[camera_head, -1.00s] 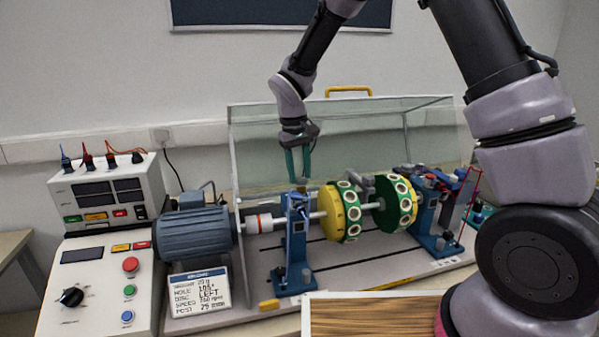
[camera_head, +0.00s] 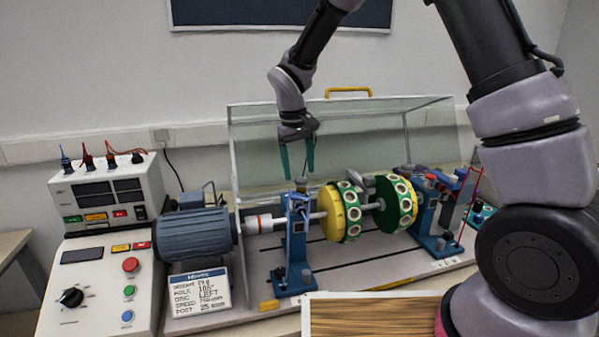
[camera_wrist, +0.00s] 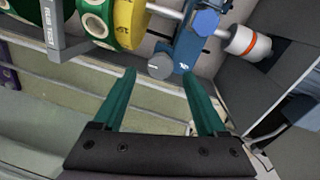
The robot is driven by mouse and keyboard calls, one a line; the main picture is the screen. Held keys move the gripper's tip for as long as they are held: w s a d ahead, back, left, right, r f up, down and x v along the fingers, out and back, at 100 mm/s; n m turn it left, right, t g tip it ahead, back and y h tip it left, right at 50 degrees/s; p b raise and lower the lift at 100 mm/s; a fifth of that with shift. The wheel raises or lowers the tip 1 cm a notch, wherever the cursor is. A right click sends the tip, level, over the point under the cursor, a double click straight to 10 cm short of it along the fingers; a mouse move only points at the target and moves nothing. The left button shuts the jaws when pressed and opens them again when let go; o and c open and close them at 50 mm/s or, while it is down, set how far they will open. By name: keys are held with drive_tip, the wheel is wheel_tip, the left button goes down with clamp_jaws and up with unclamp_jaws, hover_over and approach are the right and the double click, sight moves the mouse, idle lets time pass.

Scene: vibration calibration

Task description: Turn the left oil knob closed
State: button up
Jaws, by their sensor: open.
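The left blue bearing stand (camera_head: 296,240) stands between the motor shaft and the yellow disc. A small grey knob (camera_head: 301,185) sits on top of it. In the wrist view a round grey knob (camera_wrist: 160,66) and a blue-grey hexagonal cap (camera_wrist: 206,22) show on this stand; I cannot tell for certain which is the oil knob. My gripper (camera_head: 299,175) is open and empty, its teal fingers pointing down just above the stand's top. In the wrist view the round grey knob lies just beyond the gap between my fingertips (camera_wrist: 159,74). No contact is visible.
The yellow disc (camera_head: 336,213) and green disc (camera_head: 397,203) sit on the shaft to the right. The blue motor (camera_head: 193,235) is at the left. A clear guard (camera_head: 270,150) rises behind. A small sign (camera_head: 199,292) stands in front of the motor.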

sight(296, 179)
wheel_tip(296, 179, up, 9)
drive_tip(key=shift+s+a, duration=0.25)
drive_tip(key=shift+a, duration=0.2)
drive_tip(key=shift+r, duration=0.1)
drive_tip(key=s+d+r+m+y, duration=0.1)
drive_tip(key=s+d+r+m, duration=0.1)
drive_tip(key=d+r, duration=0.55)
drive_tip(key=s+d+r+m+t+y, duration=0.1)
drive_tip(key=s+d+r+m+t, duration=0.2)
drive_tip(key=s+d, duration=0.5)
drive_tip(key=s+d+r+m+t+y, duration=0.1)
drive_tip(key=s+d+r+m+t, duration=0.2)
drive_tip(key=s+d, duration=0.6)
drive_tip(key=shift+s+d+r+m+t, duration=0.15)
drive_tip(key=shift+d+r+m+t, duration=0.25)
drive_tip(key=shift+d+m, duration=0.55)
drive_tip(key=shift+r, duration=0.1)
